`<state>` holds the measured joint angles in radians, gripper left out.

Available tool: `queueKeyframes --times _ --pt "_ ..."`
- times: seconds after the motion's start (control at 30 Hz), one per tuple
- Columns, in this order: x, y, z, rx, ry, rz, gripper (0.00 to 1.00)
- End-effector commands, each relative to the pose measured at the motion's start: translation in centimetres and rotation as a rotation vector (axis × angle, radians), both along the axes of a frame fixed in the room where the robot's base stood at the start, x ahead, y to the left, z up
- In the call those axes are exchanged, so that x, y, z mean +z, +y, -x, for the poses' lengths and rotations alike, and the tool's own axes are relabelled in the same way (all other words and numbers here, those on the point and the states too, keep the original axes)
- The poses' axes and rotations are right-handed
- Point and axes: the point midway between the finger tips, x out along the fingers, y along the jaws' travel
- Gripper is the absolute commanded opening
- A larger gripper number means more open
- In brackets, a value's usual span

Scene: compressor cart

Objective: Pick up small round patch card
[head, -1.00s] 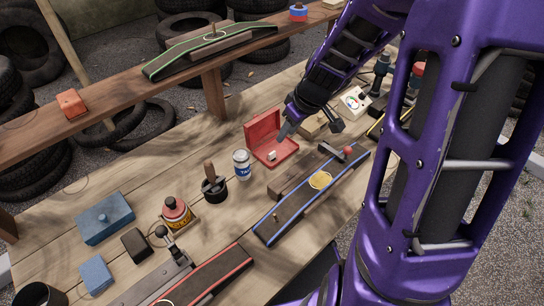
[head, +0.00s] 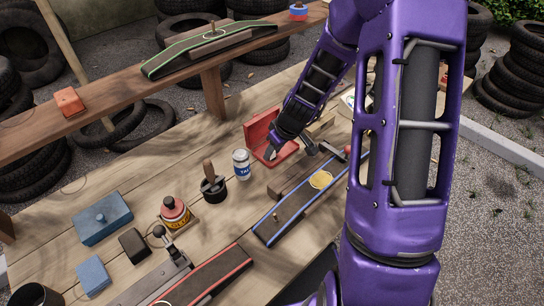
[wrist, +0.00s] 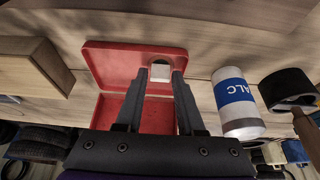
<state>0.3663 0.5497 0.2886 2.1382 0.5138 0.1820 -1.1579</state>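The small round patch card (wrist: 160,72) shows in the wrist view as a pale piece with a rounded top edge, in the open red box (wrist: 112,66). My gripper (wrist: 160,82) is open, with one finger on each side of the card's lower part. I cannot tell whether the fingers touch it. In the head view my gripper (head: 272,153) reaches down into the red box (head: 256,130) and hides the card.
A white and blue talc can (head: 241,164) stands close by the box, right of it in the wrist view (wrist: 236,100). A wooden block (wrist: 32,66) lies on the other side. A blue-edged board (head: 290,215) lies in front.

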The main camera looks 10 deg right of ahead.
Motion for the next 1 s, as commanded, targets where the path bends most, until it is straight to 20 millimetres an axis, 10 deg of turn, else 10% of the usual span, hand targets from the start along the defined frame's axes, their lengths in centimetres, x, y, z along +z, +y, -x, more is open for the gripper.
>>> queueKeyframes --times 0.17,0.4,0.77,1.0 --pt "0.0 0.0 0.0 0.0 0.0 0.0 0.38" --pt "0.0 0.0 0.0 0.0 0.0 0.0 0.0" --pt "0.3 0.0 0.0 0.001 0.0 0.0 0.0" --pt "4.3 0.0 -0.1 0.002 -0.005 0.002 0.0"
